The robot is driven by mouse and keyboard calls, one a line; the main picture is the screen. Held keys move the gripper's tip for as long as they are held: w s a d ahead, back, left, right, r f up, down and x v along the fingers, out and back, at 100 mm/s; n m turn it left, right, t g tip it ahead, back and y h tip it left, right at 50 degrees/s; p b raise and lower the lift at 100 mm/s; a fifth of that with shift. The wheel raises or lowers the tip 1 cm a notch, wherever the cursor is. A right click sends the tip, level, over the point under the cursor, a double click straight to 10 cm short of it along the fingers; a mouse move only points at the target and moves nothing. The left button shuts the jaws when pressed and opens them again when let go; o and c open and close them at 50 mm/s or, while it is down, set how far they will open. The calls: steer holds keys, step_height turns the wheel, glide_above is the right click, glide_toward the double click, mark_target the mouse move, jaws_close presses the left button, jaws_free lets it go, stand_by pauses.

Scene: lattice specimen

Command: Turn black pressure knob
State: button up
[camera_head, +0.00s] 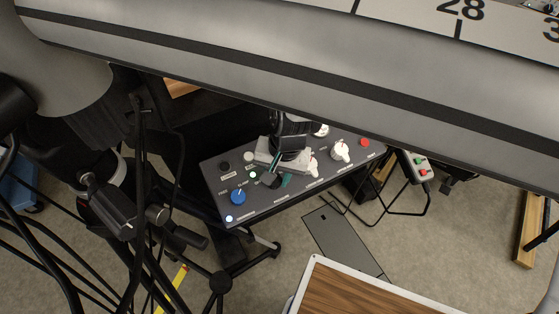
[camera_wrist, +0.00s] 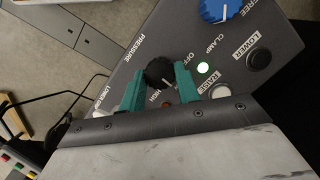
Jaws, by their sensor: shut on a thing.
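The black pressure knob (camera_wrist: 159,73) sits on a dark grey control panel (camera_wrist: 222,64), beside the printed word PRESSURE. In the wrist view the two green fingertips of my gripper (camera_wrist: 160,88) stand on either side of the knob and are shut on it. A white pointer line shows on the knob's face. In the head view my gripper (camera_head: 278,180) is over the panel (camera_head: 226,178), right of a blue knob (camera_head: 238,197). The black knob (camera_head: 268,180) is partly hidden there by my gripper.
White knobs (camera_head: 341,150) and a red button (camera_head: 365,142) are farther right. A wood-topped table (camera_head: 345,290) stands in front.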

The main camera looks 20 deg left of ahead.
stand_by(0.3)
steer(key=o, duration=1)
steer(key=shift+r, duration=0.15)
steer(key=r, duration=0.5)
steer(key=d+r, duration=0.1)
steer(key=r, duration=0.1)
steer(key=shift+w+d+r, duration=0.1)
steer(key=shift+w+r, duration=0.15)
steer(key=shift+w, duration=0.1)
